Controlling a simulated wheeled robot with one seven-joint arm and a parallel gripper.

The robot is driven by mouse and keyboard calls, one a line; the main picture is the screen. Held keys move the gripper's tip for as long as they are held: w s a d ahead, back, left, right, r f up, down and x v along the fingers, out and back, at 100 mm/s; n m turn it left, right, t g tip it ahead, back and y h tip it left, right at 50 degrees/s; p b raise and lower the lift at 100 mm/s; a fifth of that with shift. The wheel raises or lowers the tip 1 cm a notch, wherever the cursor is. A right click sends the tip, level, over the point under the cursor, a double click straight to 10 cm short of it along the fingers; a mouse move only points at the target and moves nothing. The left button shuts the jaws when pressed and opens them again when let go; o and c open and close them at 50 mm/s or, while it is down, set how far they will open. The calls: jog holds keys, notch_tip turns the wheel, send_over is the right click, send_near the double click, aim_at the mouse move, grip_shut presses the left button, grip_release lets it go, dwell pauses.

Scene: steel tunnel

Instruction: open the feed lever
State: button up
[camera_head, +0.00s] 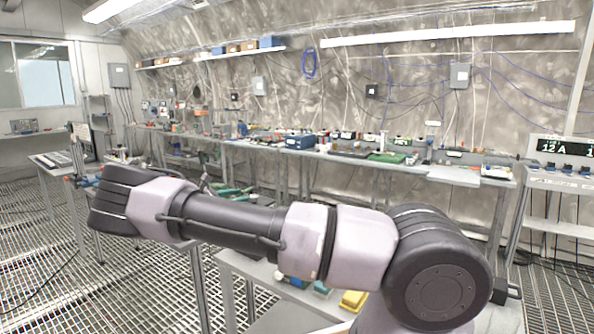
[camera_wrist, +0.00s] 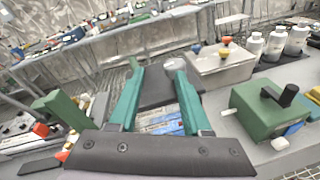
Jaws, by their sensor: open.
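My gripper (camera_wrist: 158,78) shows in the wrist view with its two teal fingers spread apart and nothing held between them. Beyond and between the fingertips is a dark block (camera_wrist: 153,92) with a round grey knob (camera_wrist: 173,68) at its top right; I cannot tell whether the fingers touch it. To the right is a green box (camera_wrist: 258,112) with a black lever handle (camera_wrist: 288,95) on top, apart from the fingers. I cannot tell for sure which part is the feed lever. In the head view my arm crosses the middle, and I cannot make out my gripper clearly.
In the wrist view a pale box (camera_wrist: 225,68) with coloured knobs stands beyond the right finger, with white bottles (camera_wrist: 275,43) behind the green box. Another green block (camera_wrist: 62,110) is at left. A long cluttered bench (camera_head: 440,172) lines the wall in the head view.

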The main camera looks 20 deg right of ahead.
jog(key=s+d+r+m+g+y, duration=0.25)
jog(key=s+d+m, duration=0.2)
jog(key=d, duration=0.25)
jog(key=s+d+r+m+g+y, duration=0.1)
jog(key=s+d+m+g+y, duration=0.3)
jog(key=d, duration=0.3)
jog(key=s+d+r+m+y, duration=0.3)
jog(key=s+r+m+y, duration=0.3)
jog(key=s+r+m, duration=0.2)
jog(key=shift+s+r, duration=1.05)
jog(key=shift+s, duration=0.05)
